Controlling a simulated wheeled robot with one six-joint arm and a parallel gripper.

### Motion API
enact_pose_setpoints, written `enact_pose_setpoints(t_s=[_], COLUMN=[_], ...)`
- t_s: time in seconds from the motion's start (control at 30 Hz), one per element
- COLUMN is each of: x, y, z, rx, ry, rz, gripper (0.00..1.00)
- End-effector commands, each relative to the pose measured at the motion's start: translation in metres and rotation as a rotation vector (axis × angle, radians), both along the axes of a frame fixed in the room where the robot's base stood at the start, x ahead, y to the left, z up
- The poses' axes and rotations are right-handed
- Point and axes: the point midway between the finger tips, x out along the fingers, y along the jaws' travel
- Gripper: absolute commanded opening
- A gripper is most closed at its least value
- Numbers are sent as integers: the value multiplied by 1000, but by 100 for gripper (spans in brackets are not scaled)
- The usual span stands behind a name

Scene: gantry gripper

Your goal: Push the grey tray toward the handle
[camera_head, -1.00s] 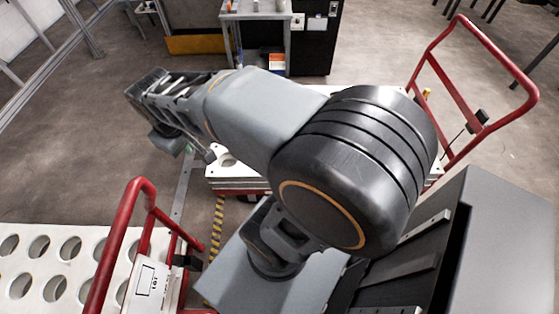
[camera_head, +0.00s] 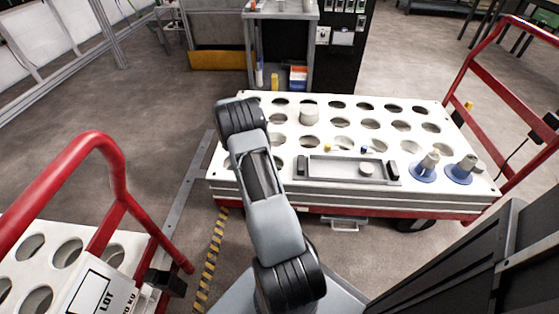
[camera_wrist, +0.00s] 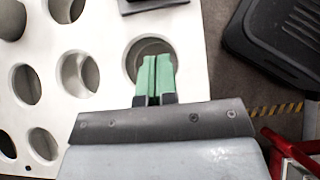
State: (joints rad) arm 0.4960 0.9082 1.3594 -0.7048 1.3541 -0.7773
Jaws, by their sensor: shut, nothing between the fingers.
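The grey tray (camera_head: 335,170) is a shallow rectangle with a black grip at each end. It lies on the white, holed top of the cart (camera_head: 232,178), near its front edge. A small pale round piece (camera_head: 367,169) sits in its right part. The red tubular handle (camera_head: 477,66) rises at the cart's right end. In the wrist view my gripper (camera_wrist: 155,60) has its green fingers together and empty, over a hole in the white top. A dark edge at the top of that view may be the tray. My arm hides the gripper in the head view.
Two blue-based pieces (camera_head: 424,170) stand right of the tray, between it and the handle. A pale cylinder (camera_head: 309,115) stands behind it. Small yellow and blue pegs sit at its back edge. Another red-handled cart (camera_head: 118,185) is at lower left.

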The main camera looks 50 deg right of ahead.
Motion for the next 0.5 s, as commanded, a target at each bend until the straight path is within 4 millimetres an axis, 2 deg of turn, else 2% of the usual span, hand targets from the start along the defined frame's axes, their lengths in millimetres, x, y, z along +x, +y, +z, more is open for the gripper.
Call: enact_pose_setpoints(t_s=[0.5], x=[-53], y=[-37], z=[-69], rx=[1], ry=[4], rz=[-1], gripper=[0])
